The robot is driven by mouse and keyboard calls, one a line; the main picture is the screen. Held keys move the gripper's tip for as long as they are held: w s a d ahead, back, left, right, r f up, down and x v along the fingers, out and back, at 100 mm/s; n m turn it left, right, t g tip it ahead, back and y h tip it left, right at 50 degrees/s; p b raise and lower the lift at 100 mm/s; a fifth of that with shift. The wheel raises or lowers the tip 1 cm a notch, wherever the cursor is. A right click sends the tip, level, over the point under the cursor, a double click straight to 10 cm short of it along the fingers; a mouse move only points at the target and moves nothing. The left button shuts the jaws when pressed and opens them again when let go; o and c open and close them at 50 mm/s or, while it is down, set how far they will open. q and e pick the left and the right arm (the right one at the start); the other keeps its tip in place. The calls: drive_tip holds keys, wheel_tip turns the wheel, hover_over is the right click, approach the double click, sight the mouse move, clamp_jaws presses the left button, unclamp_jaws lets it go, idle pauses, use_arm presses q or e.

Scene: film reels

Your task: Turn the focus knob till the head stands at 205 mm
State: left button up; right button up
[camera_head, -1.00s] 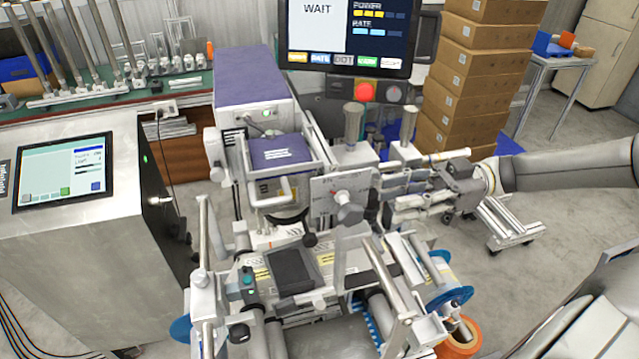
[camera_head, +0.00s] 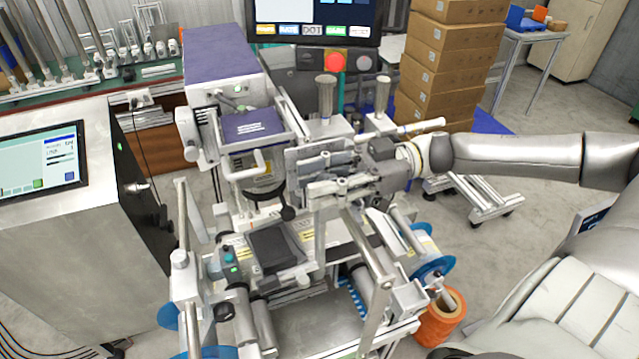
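The marking head (camera_head: 255,128), a white frame with a purple top, sits on the machine's column. Its grey scale plate (camera_head: 292,164) faces me, mostly covered by my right gripper. The focus knob and the pointer are hidden behind the gripper, so I cannot read the millimetre setting. My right gripper (camera_head: 312,178) reaches in from the right, with its fingers in front of the plate where the knob sits. I cannot tell whether the fingers touch the knob or how far apart they are. My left gripper is out of view.
A black ball-ended lever (camera_head: 288,213) is just below the gripper. Upright posts (camera_head: 326,100) stand behind it. A screen (camera_head: 315,15) with a red button (camera_head: 334,62) is at the back. Stacked boxes (camera_head: 450,60) stand behind my arm.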

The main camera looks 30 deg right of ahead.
drive_tip(key=shift+c, duration=0.4)
drive_tip(key=c, duration=0.5)
drive_tip(key=shift+w, duration=0.15)
clamp_jaws()
drive_tip(key=shift+h+p, duration=0.4)
drive_tip(key=shift+h, duration=0.1)
drive_tip(key=shift+a+f+h, duration=0.1)
drive_tip(key=shift+f+h, duration=0.1)
drive_tip(key=shift+h, duration=0.1)
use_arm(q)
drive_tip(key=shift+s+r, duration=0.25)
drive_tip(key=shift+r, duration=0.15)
